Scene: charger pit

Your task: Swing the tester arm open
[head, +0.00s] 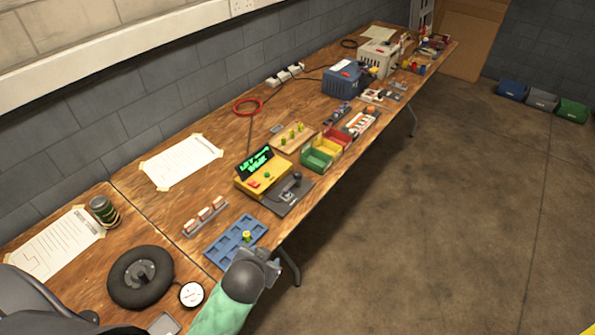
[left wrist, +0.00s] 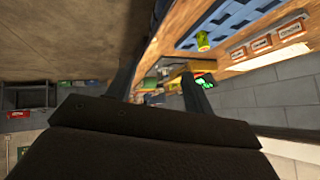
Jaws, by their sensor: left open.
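The yellow tester (head: 262,181) with a green-lit display stands mid-table. Its dark grey base plate (head: 300,196) carries the grey tester arm (head: 290,185), which looks lowered, though its exact angle is too small to tell. My left gripper (head: 272,264) is at the table's front edge, beside the blue tray and short of the tester, apart from it. In the left wrist view its two fingers (left wrist: 158,92) are spread with nothing between them. The tester shows small beyond them (left wrist: 187,74); its arm is not clear there. My right gripper is not in view.
A blue tray (head: 222,254) holds one yellow-green cell (head: 247,236). Red, yellow and green bins (head: 318,160) stand just beyond the tester. A wooden block with several cells (head: 293,138) lies behind it. A black wheel (head: 140,277) lies front left.

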